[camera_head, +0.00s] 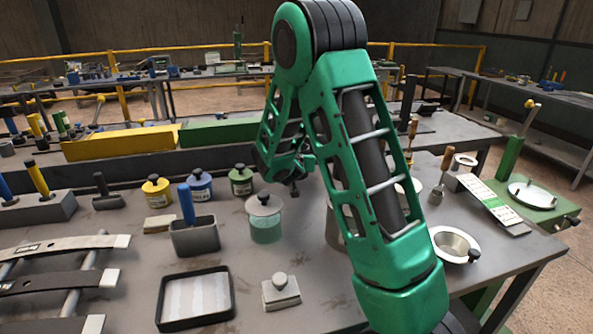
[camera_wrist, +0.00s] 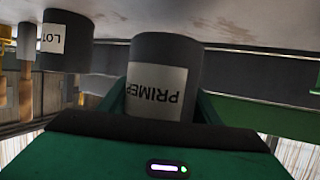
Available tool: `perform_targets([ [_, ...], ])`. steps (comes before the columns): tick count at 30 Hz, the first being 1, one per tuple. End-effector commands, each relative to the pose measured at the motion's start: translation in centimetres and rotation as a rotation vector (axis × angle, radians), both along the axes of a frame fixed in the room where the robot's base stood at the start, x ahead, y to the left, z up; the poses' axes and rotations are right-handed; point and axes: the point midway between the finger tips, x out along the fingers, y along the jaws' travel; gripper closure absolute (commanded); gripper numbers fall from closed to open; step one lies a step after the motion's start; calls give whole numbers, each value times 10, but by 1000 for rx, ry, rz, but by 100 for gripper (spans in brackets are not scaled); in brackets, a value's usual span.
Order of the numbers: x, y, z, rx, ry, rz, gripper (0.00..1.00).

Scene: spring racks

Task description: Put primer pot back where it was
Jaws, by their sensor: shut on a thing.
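The primer pot (camera_wrist: 162,75) is a dark grey cylinder with a white label reading PRIMER, upside down in the wrist view. My gripper (camera_wrist: 166,100) is shut on it, with a green finger at each side. The pot's far end is close to the grey bench surface (camera_wrist: 190,22); I cannot tell whether it touches. In the head view my green arm reaches over the bench, and I cannot make out the held pot behind it.
Another grey pot (camera_wrist: 66,45), its label partly reading LOT, stands at left in the wrist view. In the head view, yellow (camera_head: 157,190), blue (camera_head: 198,185) and green (camera_head: 241,180) pots stand left of my arm. A teal jar (camera_head: 265,222) stands nearer.

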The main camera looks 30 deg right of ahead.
Motion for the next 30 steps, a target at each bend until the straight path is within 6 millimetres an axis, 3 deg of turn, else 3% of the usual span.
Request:
perform_targets([
  [9,0,0,-37,-2,2,1,82],
  [19,0,0,-39,-1,0,1,82],
  [20,0,0,-40,0,0,1,38],
  [21,0,0,-39,0,0,1,28],
  [22,0,0,-39,0,0,1,24],
  [30,0,0,-39,0,0,1,24],
])
